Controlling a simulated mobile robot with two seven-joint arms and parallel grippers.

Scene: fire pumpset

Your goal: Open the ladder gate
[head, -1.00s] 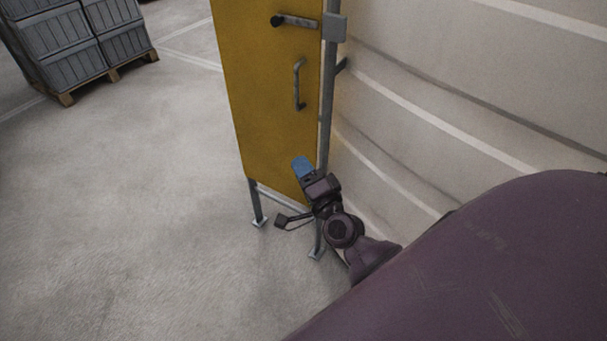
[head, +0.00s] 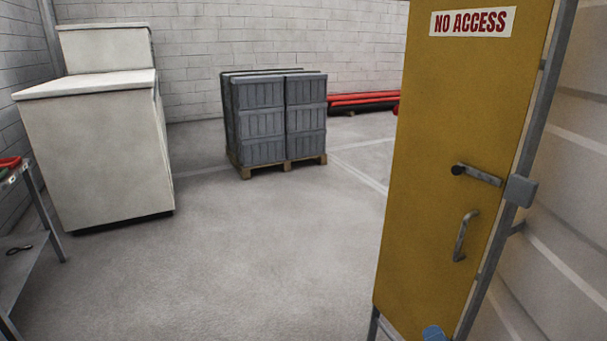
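The ladder gate (head: 445,150) is a tall yellow panel at the right, with a red-lettered "NO ACCESS" sign (head: 472,22) near its top. A grey lever handle (head: 478,175) lies nearly level on it, its end by a grey latch box (head: 521,190) on the post. A grey pull handle (head: 464,236) is below the lever. The panel's right edge lies along the grey post (head: 535,130). My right gripper (head: 433,333) shows only as a blue tip at the bottom edge, below the pull handle. Its fingers are mostly out of frame. My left gripper is out of view.
Grey crates (head: 275,115) stand on a wooden pallet at the back. A white cabinet (head: 100,150) stands at the left, with a grey table (head: 30,265) at the left edge. Red pipes (head: 360,101) lie by the back wall. The floor (head: 230,260) between is clear.

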